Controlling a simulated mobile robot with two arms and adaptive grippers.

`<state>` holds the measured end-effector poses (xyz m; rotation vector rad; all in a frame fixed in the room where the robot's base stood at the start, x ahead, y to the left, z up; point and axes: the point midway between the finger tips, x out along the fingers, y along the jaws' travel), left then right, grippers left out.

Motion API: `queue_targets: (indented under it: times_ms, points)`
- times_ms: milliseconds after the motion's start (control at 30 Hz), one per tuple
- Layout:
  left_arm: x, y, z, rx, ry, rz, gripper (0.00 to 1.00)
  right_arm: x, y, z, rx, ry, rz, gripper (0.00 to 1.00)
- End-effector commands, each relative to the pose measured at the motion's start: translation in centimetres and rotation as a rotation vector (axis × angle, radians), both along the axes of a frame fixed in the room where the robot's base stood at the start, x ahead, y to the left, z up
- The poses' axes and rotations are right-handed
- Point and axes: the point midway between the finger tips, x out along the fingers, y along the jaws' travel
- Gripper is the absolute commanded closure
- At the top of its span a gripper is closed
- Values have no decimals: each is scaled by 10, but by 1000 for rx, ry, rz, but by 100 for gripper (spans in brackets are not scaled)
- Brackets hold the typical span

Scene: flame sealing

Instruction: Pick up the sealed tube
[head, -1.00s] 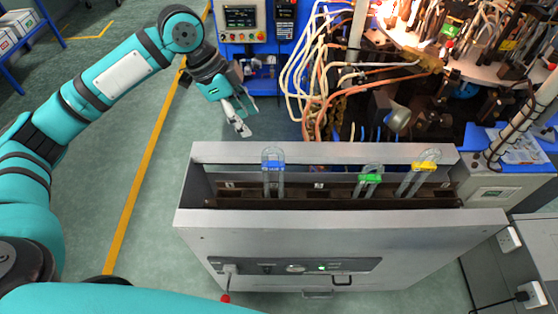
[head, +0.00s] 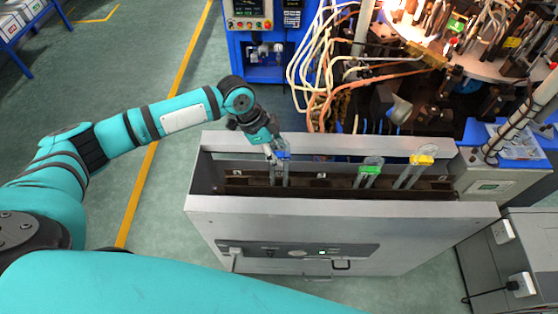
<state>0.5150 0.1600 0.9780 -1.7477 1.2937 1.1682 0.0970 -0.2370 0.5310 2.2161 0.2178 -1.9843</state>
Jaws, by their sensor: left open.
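Several clear glass tubes stand in a row in the long grey metal box. One with a blue band (head: 284,155) is at the left, one with a green band (head: 370,167) is right of the middle, and one with a yellow band (head: 418,164) is at the right, leaning. I cannot tell from their looks which is meant by the sealed tube. My left gripper (head: 272,156) is open at the top of the blue-banded tube and partly covers it. I cannot tell whether it touches the tube. My right gripper is not in view.
The grey box (head: 330,218) has raised walls around the tubes. Behind it are white and orange hoses (head: 312,70) and a round machine table (head: 470,45) with a bright flame. A blue control cabinet (head: 265,70) stands behind.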

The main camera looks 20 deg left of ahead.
Motion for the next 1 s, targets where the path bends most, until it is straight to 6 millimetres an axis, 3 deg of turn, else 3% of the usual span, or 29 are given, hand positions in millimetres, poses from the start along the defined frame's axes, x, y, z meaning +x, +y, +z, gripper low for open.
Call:
queue_targets:
  times_ms: [200,400,767,1000]
  points:
    - [2,-7,-18,0,-1,1,53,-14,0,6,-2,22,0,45]
    - [2,-7,-19,0,-1,0,53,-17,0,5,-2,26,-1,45]
    - [3,-7,-18,0,-1,0,99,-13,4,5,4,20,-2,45]
    - [3,-7,-18,0,-2,1,100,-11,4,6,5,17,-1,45]
